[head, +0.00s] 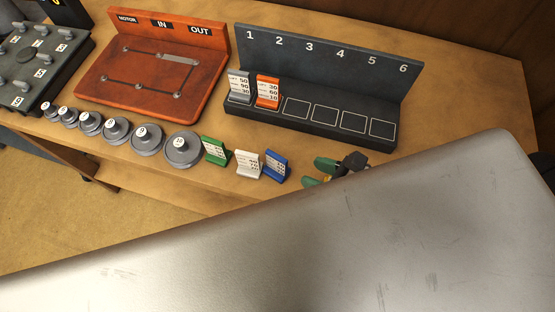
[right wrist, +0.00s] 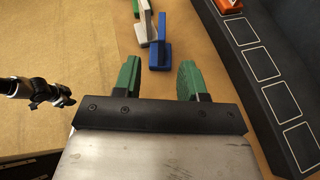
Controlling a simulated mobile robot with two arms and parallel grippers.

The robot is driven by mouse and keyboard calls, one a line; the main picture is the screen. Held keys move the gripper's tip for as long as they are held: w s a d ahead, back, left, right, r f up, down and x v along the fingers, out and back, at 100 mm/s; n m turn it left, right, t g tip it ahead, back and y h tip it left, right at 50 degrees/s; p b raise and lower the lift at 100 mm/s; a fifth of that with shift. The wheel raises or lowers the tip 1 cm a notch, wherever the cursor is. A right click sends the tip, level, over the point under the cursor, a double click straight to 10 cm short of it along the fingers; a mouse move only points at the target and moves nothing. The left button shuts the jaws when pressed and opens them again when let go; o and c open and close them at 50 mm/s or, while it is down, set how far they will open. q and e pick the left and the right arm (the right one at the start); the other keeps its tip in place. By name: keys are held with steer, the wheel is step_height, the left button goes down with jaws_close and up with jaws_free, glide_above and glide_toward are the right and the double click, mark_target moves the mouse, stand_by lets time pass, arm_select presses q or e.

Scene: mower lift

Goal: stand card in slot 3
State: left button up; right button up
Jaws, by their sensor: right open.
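The dark slot board (head: 318,62) stands at the back, numbered 1 to 6. A grey card (head: 240,87) stands in slot 1 and an orange card (head: 267,92) in slot 2. Slot 3 (head: 296,108) is an empty outlined square. A green card (head: 215,151), a white card (head: 247,164) and a blue card (head: 276,165) stand on the table in front. My right gripper (head: 319,173) is open and empty, right of the blue card. In the right wrist view the blue card (right wrist: 160,50) is ahead of the open fingers (right wrist: 160,82), not between them. My left gripper is not identifiable.
Several round weights (head: 146,139) line the table's front edge, left of the green card. A red-orange panel (head: 150,75) and a dark knob board (head: 38,60) are farther left. My grey arm casing covers the lower head view. Slots 4 to 6 are empty.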

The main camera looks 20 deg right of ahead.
mark_target(287, 162)
steer(key=shift+n, duration=0.4)
steer(key=p+x, duration=0.1)
steer(key=x, duration=0.4)
steer(key=shift+w+r+p, duration=0.1)
steer(key=shift+r+p, duration=0.1)
steer(key=shift+p, duration=0.1)
steer(key=p+x, duration=0.1)
steer(key=x, duration=0.5)
steer(key=shift+d, duration=0.15)
steer(key=shift+c, duration=0.7)
jaws_close()
